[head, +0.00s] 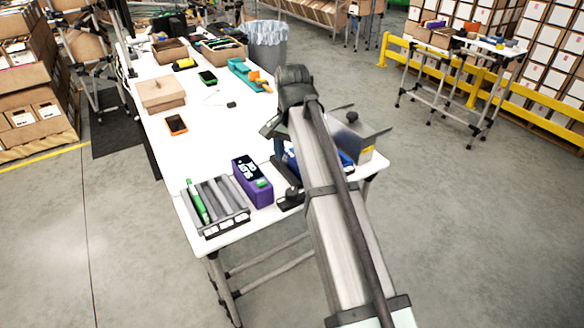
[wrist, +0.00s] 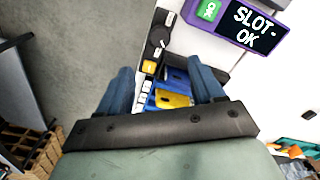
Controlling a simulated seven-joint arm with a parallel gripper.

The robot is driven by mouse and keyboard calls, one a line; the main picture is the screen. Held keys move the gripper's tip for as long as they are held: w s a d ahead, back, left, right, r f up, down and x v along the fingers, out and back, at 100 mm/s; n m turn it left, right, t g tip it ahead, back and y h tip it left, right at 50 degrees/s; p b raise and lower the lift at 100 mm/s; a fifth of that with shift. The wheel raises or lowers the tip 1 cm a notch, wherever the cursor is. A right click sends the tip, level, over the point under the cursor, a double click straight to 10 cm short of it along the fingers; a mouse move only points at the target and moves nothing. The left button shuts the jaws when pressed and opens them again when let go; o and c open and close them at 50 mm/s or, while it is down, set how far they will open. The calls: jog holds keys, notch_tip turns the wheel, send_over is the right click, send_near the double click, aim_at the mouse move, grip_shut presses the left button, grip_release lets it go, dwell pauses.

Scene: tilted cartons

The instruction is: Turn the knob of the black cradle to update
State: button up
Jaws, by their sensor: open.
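The black cradle (wrist: 150,52) lies ahead of my gripper in the wrist view. Its round black knob (wrist: 158,37) sits near its far end, with a yellow button (wrist: 149,66) and small white labels beside it. The knob's setting is too small to read. My gripper (wrist: 160,65) is open, with its blue fingers apart and the knob beyond their tips, untouched. In the head view, part of the cradle (head: 289,203) shows beside my arm, which hides much of it.
A purple box (head: 252,181) reading "SLOT-OK" (wrist: 252,27) stands close to the cradle. A slotted grey rack (head: 215,207) is left of it, and a grey metal box (head: 355,135) is right of my arm. The white table's middle is mostly clear around an orange-edged device (head: 176,125).

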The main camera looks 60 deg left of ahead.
jog(key=shift+r, duration=0.9)
